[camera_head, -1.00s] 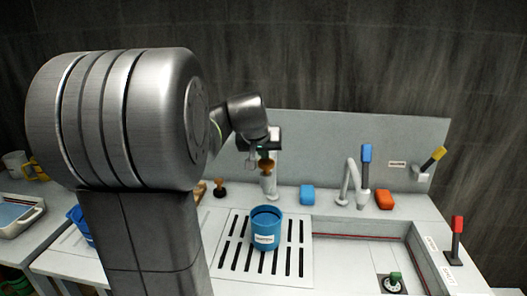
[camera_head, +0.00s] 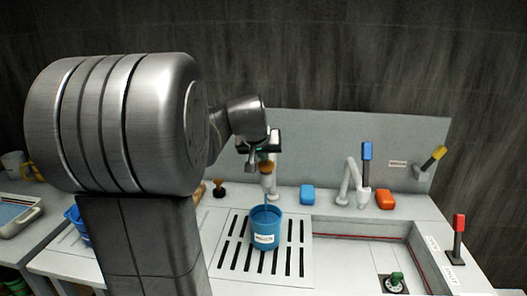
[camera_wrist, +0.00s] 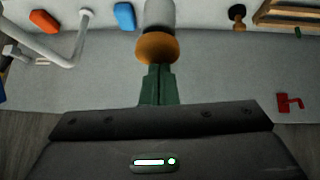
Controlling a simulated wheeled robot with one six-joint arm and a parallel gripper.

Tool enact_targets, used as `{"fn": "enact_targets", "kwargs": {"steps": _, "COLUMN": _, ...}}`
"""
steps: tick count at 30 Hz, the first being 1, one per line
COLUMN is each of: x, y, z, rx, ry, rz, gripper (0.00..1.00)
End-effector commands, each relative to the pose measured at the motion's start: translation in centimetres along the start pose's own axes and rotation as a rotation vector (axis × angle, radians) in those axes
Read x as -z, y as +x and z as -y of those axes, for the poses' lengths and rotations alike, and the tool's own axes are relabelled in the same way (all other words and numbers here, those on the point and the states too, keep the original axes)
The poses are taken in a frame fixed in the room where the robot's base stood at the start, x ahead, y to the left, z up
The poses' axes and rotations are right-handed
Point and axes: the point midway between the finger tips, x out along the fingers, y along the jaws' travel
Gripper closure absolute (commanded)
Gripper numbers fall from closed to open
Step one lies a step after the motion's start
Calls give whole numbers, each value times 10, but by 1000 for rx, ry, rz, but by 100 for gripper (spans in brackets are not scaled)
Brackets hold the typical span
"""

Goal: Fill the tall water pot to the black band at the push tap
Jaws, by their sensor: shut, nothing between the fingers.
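The tall blue water pot (camera_head: 265,230) stands upright on the slotted drain board, with a white label on its front. The push tap (camera_head: 269,183) is a pale column behind and above the pot, topped by an orange-brown knob (camera_head: 266,167). A thin blue stream (camera_head: 266,199) runs from the tap into the pot. My gripper (camera_head: 266,158) is shut and empty, its fingertips at the knob. In the wrist view the green fingers (camera_wrist: 157,72) meet the orange knob (camera_wrist: 157,48) and seem to press on it. The black band and the water level inside cannot be made out.
The slotted drain board (camera_head: 226,262) lies beside a sink (camera_head: 345,262) on the right. A red-handled lever (camera_head: 459,223) is far right.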

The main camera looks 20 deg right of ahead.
Motion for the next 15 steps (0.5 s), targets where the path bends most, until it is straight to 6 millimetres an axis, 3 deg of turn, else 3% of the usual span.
{"fn": "enact_targets", "kwargs": {"steps": 5, "x": 4, "y": -7, "z": 0, "rx": 1, "ry": 0, "rz": 11, "gripper": 100}}
{"fn": "enact_targets", "kwargs": {"steps": 11, "x": 28, "y": -34, "z": -1, "rx": 2, "ry": -1, "rz": 1, "gripper": 100}}
{"fn": "enact_targets", "kwargs": {"steps": 15, "x": 25, "y": -59, "z": 0, "rx": 2, "ry": -1, "rz": -5, "gripper": 100}}
